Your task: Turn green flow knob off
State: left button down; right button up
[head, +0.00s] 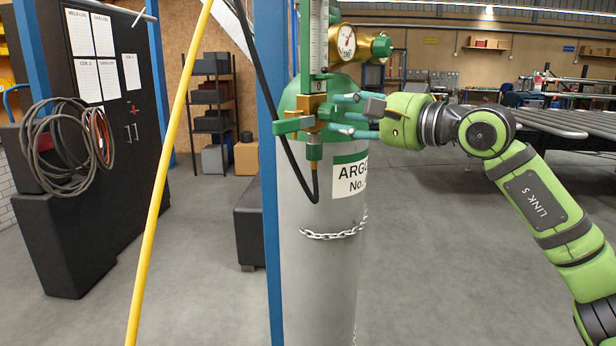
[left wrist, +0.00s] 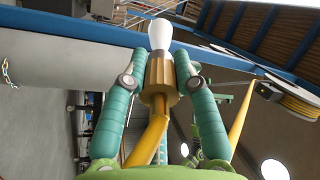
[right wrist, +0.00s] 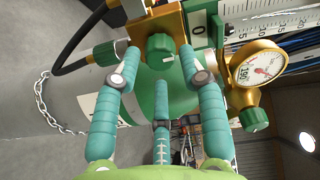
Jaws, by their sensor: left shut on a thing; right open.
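The green flow knob (right wrist: 160,47) sits on the brass valve block below the flow tube and faces the right wrist camera. My right gripper (right wrist: 160,68) is open, with one teal finger on each side of the knob; contact is unclear. In the head view my right gripper (head: 340,114) reaches in from the right at the brass valve block (head: 310,104). My left gripper (left wrist: 160,70) is shut on a brass torch head (left wrist: 159,78) with a white tip and yellow neck. The left gripper does not show in the head view.
The argon cylinder (head: 318,270) stands chained beside a blue post (head: 268,200). A pressure gauge (head: 343,42) with a second green knob (head: 381,46) sits above the right gripper. A black hose (head: 285,140) hangs left.

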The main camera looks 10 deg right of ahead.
jog(key=v, duration=0.9)
jog(key=shift+s+d, duration=0.1)
jog(key=shift+d, duration=0.05)
